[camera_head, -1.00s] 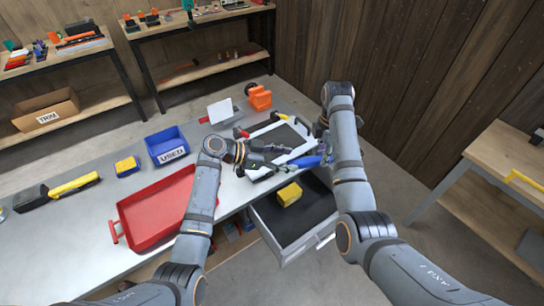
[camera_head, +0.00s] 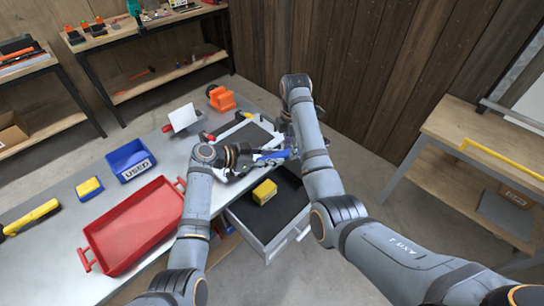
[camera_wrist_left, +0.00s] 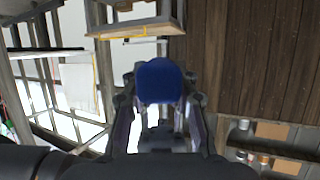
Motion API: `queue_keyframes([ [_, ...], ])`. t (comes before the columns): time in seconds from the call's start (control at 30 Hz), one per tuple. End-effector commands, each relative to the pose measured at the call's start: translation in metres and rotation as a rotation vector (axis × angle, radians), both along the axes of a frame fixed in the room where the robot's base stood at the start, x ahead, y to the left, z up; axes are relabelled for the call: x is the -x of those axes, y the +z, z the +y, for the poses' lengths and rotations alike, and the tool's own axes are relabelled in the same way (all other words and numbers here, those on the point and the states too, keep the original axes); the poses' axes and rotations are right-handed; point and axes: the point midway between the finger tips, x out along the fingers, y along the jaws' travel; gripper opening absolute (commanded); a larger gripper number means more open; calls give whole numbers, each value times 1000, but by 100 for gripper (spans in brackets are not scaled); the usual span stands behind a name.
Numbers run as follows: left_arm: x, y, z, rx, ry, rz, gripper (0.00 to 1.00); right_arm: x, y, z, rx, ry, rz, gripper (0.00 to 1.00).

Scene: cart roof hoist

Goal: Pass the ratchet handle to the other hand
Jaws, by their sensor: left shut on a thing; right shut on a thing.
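The ratchet handle (camera_head: 272,156) has a blue grip and is held over the bench edge, above the open drawer. My left gripper (camera_head: 256,158) has come in from the left and is shut on the handle. In the left wrist view the handle's blue end (camera_wrist_left: 160,82) sits between the fingers. My right gripper (camera_head: 288,142) is also shut on the handle, at its right side. Its fingers are partly hidden by my right arm, and the ratchet's head cannot be made out.
An open drawer (camera_head: 288,222) holding a yellow block (camera_head: 264,191) lies below the hands. A white-framed dark panel (camera_head: 248,136) is behind them. A red tray (camera_head: 130,228), a blue bin (camera_head: 128,162) and an orange device (camera_head: 221,98) stand on the bench (camera_head: 60,262).

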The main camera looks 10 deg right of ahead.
Motion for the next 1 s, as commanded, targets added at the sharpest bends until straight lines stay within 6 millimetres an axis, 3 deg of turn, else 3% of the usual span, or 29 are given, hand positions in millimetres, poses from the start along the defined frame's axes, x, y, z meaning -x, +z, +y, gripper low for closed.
queue_keyframes([
  [0.1,0,0,0,-1,2,0,0,0,1,0,0,0,0,0],
  [0.23,0,0,0,-1,2,0,0,0,1,0,0,0,1,0],
  [0.27,-1,1,0,0,2,-2,0,0,1,0,0,0,1,32],
  [0.43,-1,1,0,1,1,-2,0,0,0,0,0,0,1,54],
  [0.77,-1,1,0,1,1,-2,0,-2,0,-5,13,-19,3,54],
  [0.87,-1,1,0,1,1,-2,0,-11,-3,-30,76,-119,9,54],
  [0.97,-1,1,0,1,1,-2,0,-25,-5,-78,193,-312,9,54],
  [1.0,-1,1,0,1,1,-2,0,-30,-5,-103,248,-408,5,54],
])
